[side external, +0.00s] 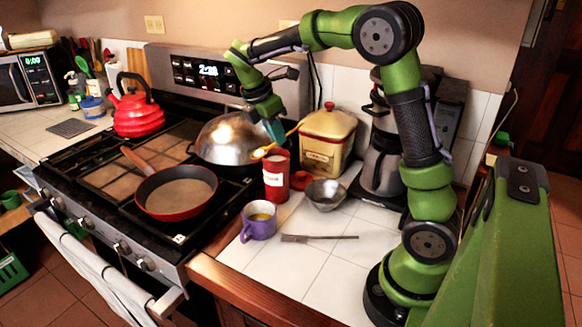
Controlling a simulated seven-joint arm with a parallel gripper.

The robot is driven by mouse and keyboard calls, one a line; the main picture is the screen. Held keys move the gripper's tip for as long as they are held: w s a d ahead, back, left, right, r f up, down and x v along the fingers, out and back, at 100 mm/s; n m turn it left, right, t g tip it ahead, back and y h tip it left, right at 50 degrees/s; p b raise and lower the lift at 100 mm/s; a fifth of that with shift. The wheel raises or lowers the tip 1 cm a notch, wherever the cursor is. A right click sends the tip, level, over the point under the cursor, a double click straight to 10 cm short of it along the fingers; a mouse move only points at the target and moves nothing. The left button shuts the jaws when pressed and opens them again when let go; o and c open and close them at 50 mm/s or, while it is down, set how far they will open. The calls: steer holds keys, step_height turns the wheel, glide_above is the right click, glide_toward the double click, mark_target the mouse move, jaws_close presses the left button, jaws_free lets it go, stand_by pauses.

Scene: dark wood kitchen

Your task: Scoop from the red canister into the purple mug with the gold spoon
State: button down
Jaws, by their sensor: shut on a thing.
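The red canister (276,180) stands upright on the white tiled counter, beside the stove. The purple mug (258,221) stands in front of it, slightly left, with something yellowish inside. My gripper (277,132) is above and behind the canister, shut on the gold spoon (265,151). The spoon's bowl hangs just over or beside the canister's top, tilted down to the left. I cannot tell whether the bowl carries anything, or whether it touches the rim.
A metal bowl (326,195) sits right of the canister, with a red lid (301,180) beside it. A cream canister (327,140) stands behind. A fork-like utensil (320,238) lies in front. A domed pan (232,139) and a red frying pan (176,193) are on the stove.

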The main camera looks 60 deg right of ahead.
steer(key=s+a+f+m+g+h, duration=0.1)
steer(key=a+f+g+h, duration=0.3)
steer(key=a+f+h, duration=0.2)
steer(key=shift+a+f+h, duration=0.2)
steer(key=shift+a+h, duration=0.2)
steer(key=shift+a, duration=1)
steer(key=shift+s, duration=0.1)
steer(key=shift+s+d+r+t+y, duration=0.1)
steer(key=shift+s+d+t+y, duration=0.25)
steer(key=shift+d+t+y, duration=0.65)
steer(key=shift+s+d+r+t+y, duration=0.25)
steer(key=shift+t+y, duration=0.2)
steer(key=shift+y, duration=1)
steer(key=shift+s+d+t+y, duration=0.4)
steer(key=shift+d+t+y, duration=0.25)
steer(key=shift+y, duration=0.6)
steer(key=shift+a, duration=0.15)
